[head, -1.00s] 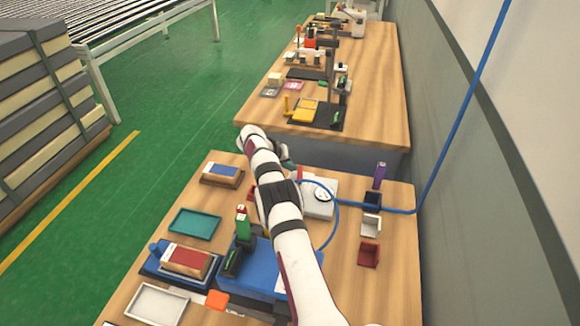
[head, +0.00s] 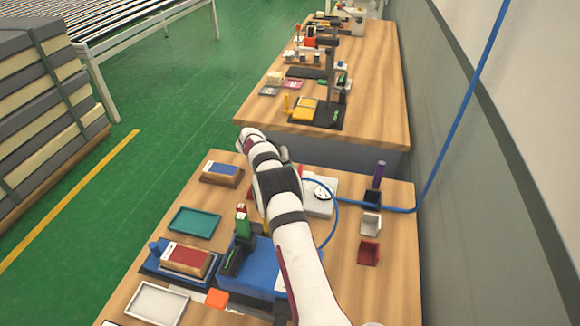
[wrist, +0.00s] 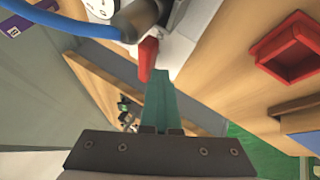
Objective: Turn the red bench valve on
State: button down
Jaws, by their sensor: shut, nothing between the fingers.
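The red valve handle (wrist: 148,56) shows in the wrist view as a short red lever beside a white fitting and a grey cylindrical part. My gripper (wrist: 158,78) is shut, with its teal fingers together and empty. Its tips are just below the lever in the picture; I cannot tell whether they touch it. In the head view my own arm hides the gripper and the valve handle. The white unit with a round dial (head: 320,196) shows there just right of the arm.
A blue hose (head: 335,225) curves beside the dial unit and runs up the wall. A teal tray (head: 194,222) lies on the left. A red tray (wrist: 290,50) is right in the wrist view.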

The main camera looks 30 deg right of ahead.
jog(key=w+a, duration=0.2)
jog(key=a, duration=0.1)
jog(key=shift+w+a+f, duration=0.1)
jog(key=shift+w, duration=0.3)
jog(key=w+v, duration=0.2)
jog(key=v, duration=0.7)
jog(key=s+d+t+y, duration=0.5)
jog(key=s+d+y, duration=0.4)
jog(key=s+d, duration=0.8)
jog(key=shift+m, duration=0.3)
jog(key=x, duration=0.6)
jog(key=a+x, duration=0.1)
jog(key=x, duration=0.2)
jog(key=shift+w+f, duration=0.1)
jog(key=shift+w+a+r, duration=0.2)
jog(key=shift+w+a, duration=0.65)
jog(key=shift+a, duration=0.15)
jog(key=shift+w+a, duration=0.35)
jog(key=shift+a, duration=0.1)
